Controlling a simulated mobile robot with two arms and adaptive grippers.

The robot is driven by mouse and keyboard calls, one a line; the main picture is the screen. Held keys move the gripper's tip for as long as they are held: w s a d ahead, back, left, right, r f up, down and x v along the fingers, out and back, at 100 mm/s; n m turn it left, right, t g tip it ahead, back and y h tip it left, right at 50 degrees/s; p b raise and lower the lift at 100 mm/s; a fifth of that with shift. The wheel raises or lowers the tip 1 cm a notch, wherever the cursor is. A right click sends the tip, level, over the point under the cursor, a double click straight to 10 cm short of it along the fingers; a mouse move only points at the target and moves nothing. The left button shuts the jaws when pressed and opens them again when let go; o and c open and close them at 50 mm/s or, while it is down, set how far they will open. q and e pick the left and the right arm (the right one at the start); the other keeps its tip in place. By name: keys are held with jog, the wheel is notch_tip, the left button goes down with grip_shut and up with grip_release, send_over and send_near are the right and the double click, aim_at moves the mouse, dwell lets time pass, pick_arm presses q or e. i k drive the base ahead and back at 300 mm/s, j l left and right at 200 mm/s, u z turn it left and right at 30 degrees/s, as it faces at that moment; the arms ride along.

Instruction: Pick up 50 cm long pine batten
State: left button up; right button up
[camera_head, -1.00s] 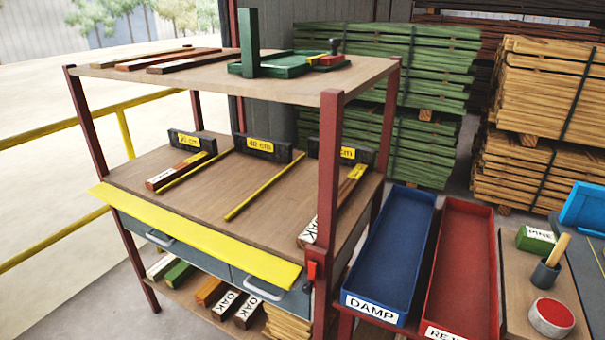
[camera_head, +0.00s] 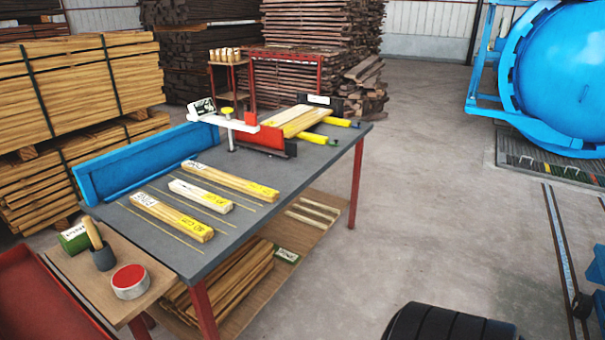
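Three pale battens lie side by side on the grey worktable (camera_head: 262,213). The back batten (camera_head: 232,182) looks longest, the middle batten (camera_head: 201,196) shortest, and the front batten (camera_head: 172,216) in between. Each has a white end label and a yellow label at its right end. The front and back white labels seem to read PINE; the lengths on the yellow labels are too small to read surely. Thin strips lie between and beside them. More pale battens (camera_head: 297,121) lie together at the table's far end.
A red-and-white clamp-like device (camera_head: 236,128) stands behind the battens. Floor to the right is mostly clear.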

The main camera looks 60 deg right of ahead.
aim_at(261, 192)
jog(key=z, duration=1.25)
jog(key=i+l+z, duration=0.45)
jog(key=k, duration=0.05)
